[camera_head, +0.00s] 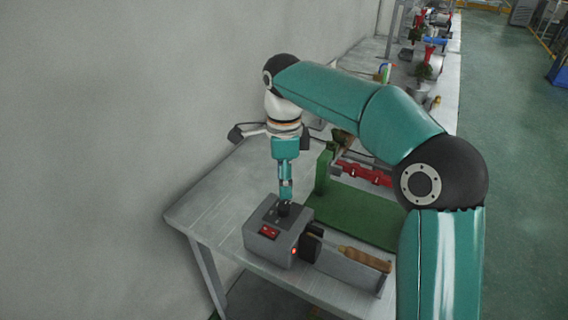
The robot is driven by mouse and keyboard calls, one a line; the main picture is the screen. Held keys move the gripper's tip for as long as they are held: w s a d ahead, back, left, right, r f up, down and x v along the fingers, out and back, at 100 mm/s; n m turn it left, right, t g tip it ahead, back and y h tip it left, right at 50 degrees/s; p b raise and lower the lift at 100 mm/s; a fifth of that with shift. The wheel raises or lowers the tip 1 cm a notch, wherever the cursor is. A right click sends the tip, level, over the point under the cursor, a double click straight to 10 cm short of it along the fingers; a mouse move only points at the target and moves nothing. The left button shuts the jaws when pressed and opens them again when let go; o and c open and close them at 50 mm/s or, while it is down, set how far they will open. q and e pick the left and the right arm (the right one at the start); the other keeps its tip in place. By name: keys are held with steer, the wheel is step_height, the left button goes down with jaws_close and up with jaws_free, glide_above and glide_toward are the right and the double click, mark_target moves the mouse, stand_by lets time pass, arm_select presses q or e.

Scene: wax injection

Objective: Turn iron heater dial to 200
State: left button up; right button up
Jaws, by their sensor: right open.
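The iron heater (267,246) is a grey box near the front edge of the table, with a red switch and a small lit red light on its front. Its dark dial (284,210) is on the top face. My right gripper (286,197) points straight down at the dial with its fingertips at or just above it. The right gripper is open, but the gap between its fingers is hard to see. I cannot tell if the fingers touch the dial, and its setting is not readable. My left gripper is not in view.
A soldering iron with a wooden handle (364,259) lies on a grey holder right of the heater. A green fixture (358,215) and red clamp-like parts (362,174) stand behind it. The table (215,201) is bare left of the heater, beside the wall.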

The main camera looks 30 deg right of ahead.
mark_target(284, 203)
steer(key=shift+r, duration=2.25)
steer(key=shift+w, duration=0.1)
